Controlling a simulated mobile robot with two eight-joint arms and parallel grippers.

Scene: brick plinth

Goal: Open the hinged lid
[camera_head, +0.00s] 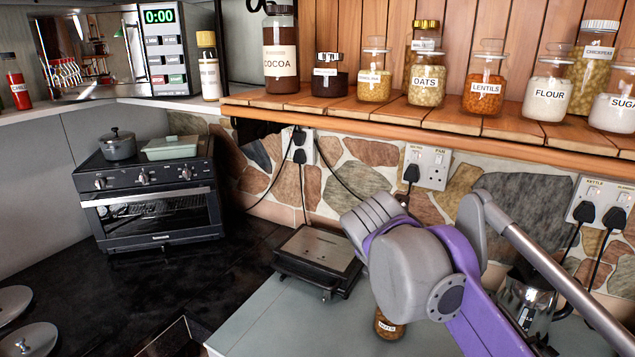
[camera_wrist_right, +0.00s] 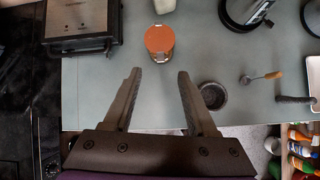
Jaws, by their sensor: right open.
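A black appliance with a flat metal-topped lid, like a sandwich press (camera_head: 318,255), sits on the grey-green counter with its lid down. It also shows at the upper left of the right wrist view (camera_wrist_right: 82,22). A jar with an orange-brown top (camera_wrist_right: 160,40) stands on the counter. In the head view its lower part (camera_head: 388,326) shows below my purple right arm. My right gripper (camera_wrist_right: 157,73) is open and empty, its fingers pointing toward the jar, with the press to their left. The gripper's fingers are not clear in the head view. My left gripper is not in view.
A small dark round dish (camera_wrist_right: 212,96) and a wooden-handled utensil (camera_wrist_right: 262,76) lie right of the gripper. A kettle (camera_head: 527,300) stands at the right. A shelf of jars (camera_head: 450,117) overhangs the back. A toaster oven (camera_head: 155,200) stands at the left.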

